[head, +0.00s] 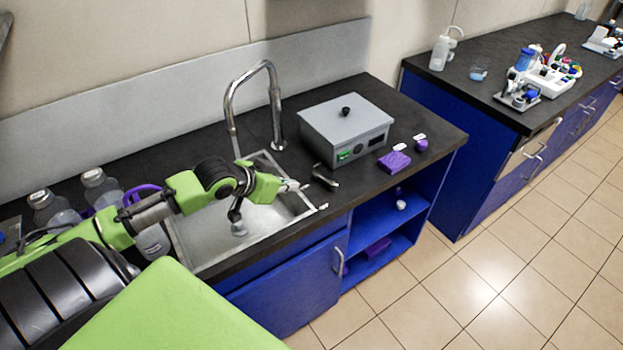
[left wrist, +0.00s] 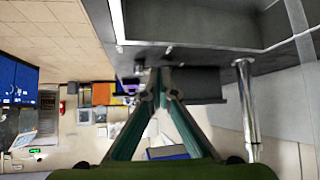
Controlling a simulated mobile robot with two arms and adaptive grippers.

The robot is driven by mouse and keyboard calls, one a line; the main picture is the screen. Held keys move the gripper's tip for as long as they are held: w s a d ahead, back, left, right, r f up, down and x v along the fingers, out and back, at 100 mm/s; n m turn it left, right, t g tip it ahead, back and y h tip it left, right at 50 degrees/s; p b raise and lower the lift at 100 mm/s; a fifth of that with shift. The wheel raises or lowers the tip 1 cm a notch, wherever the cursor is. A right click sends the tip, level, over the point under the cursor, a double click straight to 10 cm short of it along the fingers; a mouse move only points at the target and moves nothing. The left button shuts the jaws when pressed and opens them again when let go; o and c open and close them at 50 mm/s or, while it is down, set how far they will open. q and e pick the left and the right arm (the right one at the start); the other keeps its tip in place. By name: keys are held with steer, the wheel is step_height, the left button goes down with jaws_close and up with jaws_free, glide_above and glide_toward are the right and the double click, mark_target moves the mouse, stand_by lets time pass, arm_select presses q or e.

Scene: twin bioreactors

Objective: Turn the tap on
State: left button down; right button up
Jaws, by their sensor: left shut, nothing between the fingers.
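The chrome tap spout (head: 276,104) rises in a tall arch from the counter behind the sink (head: 206,255). A small metal lever (head: 325,178) stands on the counter at the sink's right side, in front of the grey box. My left gripper (head: 303,186) is shut and empty above the sink's right edge, just left of the lever; I cannot tell whether they touch. In the left wrist view, which looks upside down, the shut fingers (left wrist: 158,76) point toward the counter edge, and the chrome spout (left wrist: 249,110) is to their right. My right gripper is not in view.
A grey box (head: 346,128) with a black knob stands right of the tap. Bottles (head: 100,187) stand left of the sink. A second counter (head: 480,90) with lab items is across an open floor gap.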

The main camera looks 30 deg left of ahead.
mark_target(317, 175)
arm_select(q)
steer(key=x, duration=0.6)
steer(key=shift+w+d+r+p, duration=0.1)
steer(key=shift+w+p, duration=0.2)
steer(key=shift+w, duration=0.25)
steer(key=shift+w+d+r+p, duration=0.1)
steer(key=shift+w+p, duration=0.15)
steer(key=shift+w, duration=0.3)
steer(key=shift+w+d+f, duration=0.1)
steer(key=shift+w, duration=0.65)
steer(key=shift+w+p, duration=0.4)
steer(key=shift+w, duration=0.5)
steer(key=shift+s, duration=0.1)
